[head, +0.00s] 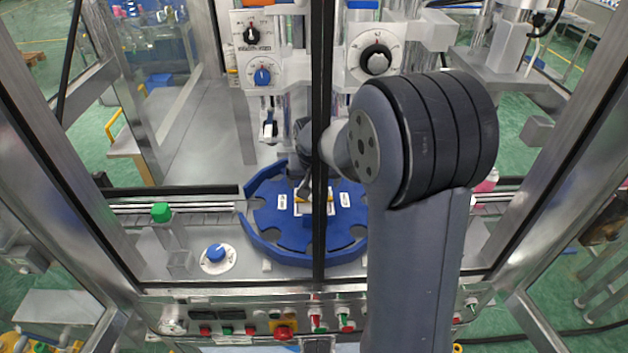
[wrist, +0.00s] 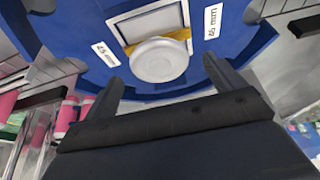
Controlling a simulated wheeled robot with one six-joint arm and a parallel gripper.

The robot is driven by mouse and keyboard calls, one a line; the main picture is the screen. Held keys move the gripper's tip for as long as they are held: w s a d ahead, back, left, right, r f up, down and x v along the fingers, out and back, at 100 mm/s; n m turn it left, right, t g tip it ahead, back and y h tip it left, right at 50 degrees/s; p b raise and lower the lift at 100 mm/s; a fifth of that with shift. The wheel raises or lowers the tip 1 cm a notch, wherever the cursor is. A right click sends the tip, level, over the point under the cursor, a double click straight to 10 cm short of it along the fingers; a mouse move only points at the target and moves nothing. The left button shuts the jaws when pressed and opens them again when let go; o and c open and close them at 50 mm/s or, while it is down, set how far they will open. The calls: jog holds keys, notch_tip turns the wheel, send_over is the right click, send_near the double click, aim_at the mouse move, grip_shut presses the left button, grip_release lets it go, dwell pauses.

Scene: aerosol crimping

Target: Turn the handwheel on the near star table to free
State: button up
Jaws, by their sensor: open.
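The near star table (head: 282,232) is a blue notched disc on the machine deck, with a raised blue rim at its left. In the wrist view its blue top (wrist: 75,18) carries a pale round handwheel (wrist: 158,61) with a yellow bar behind it, over a white rectangular plate. White labels marked in mm lie on either side. My gripper (wrist: 163,80) is open, with its two dark fingers to the left and right of the handwheel's near side; I cannot tell whether they touch it. In the head view a dark post and my arm partly hide the gripper (head: 304,186) and handwheel.
A blue knob on a white dial (head: 216,253) and a green-capped block (head: 161,212) are left of the table. A dark vertical post (head: 319,120) crosses the front opening. Dial panels (head: 252,62) hang above. A button panel (head: 250,322) lines the front. Pink containers (wrist: 68,115) show at left in the wrist view.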

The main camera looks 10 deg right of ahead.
jog(key=shift+x, duration=0.8)
jog(key=c, duration=1)
jog(key=shift+o, duration=0.2)
jog(key=shift+d+n, duration=0.1)
jog(key=shift+n, duration=0.2)
jog(key=n+y+b, duration=0.1)
jog(key=n, duration=0.1)
jog(key=n+y+b, duration=0.1)
jog(key=n, duration=0.1)
jog(key=shift+d+f, duration=0.15)
jog(key=shift+d, duration=0.05)
jog(key=shift+w+d+n+g+y+b, duration=0.1)
jog(key=shift+n+g+y+b, duration=0.4)
jog(key=shift+n+b, duration=1.3)
jog(key=shift+n+p, duration=0.3)
jog(key=shift+n, duration=0.2)
